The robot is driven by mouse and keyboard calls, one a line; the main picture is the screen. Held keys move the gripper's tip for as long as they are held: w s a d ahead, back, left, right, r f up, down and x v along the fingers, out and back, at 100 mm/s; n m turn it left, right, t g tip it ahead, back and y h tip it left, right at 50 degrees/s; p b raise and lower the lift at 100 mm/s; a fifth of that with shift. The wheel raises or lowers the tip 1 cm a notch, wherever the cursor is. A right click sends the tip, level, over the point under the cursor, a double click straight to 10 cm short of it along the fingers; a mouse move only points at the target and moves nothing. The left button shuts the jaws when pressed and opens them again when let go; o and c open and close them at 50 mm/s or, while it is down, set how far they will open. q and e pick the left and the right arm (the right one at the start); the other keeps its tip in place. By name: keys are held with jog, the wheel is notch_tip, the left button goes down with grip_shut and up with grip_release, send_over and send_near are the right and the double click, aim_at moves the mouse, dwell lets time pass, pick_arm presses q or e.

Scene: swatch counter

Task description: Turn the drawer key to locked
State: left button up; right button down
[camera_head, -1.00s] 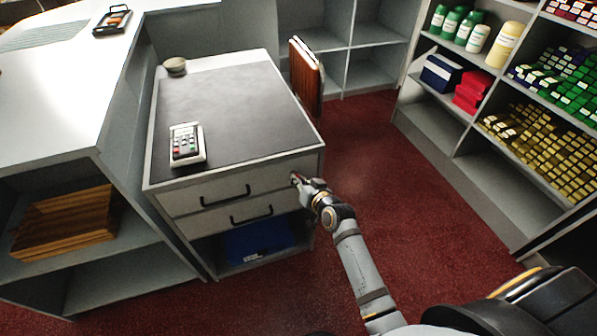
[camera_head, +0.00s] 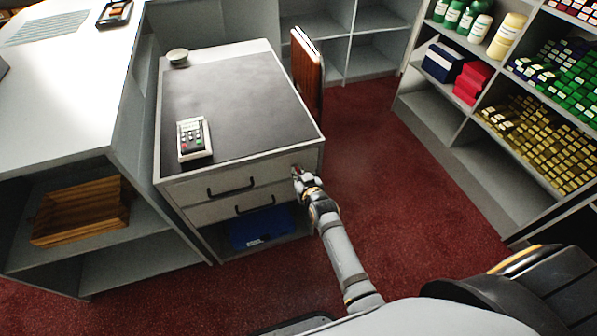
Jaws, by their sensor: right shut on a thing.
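The drawer unit (camera_head: 172,188) stands left of centre with two drawers, each with a dark bar handle. My right gripper (camera_head: 297,173) is at the right end of the upper drawer front (camera_head: 240,178). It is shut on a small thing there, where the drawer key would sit. A bit of red shows at the fingertips. The key itself is mostly hidden by the fingers, and its angle cannot be told. My left gripper is not in view.
A card terminal (camera_head: 193,138) and a small round dish (camera_head: 178,57) lie on the unit's top. A blue box (camera_head: 262,228) sits below the drawers. A brown folding panel (camera_head: 307,75) stands behind. The red carpet (camera_head: 400,190) to the right is clear.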

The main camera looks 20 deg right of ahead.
jog(key=c, duration=1.4)
grip_release()
jog(key=shift+c, duration=0.2)
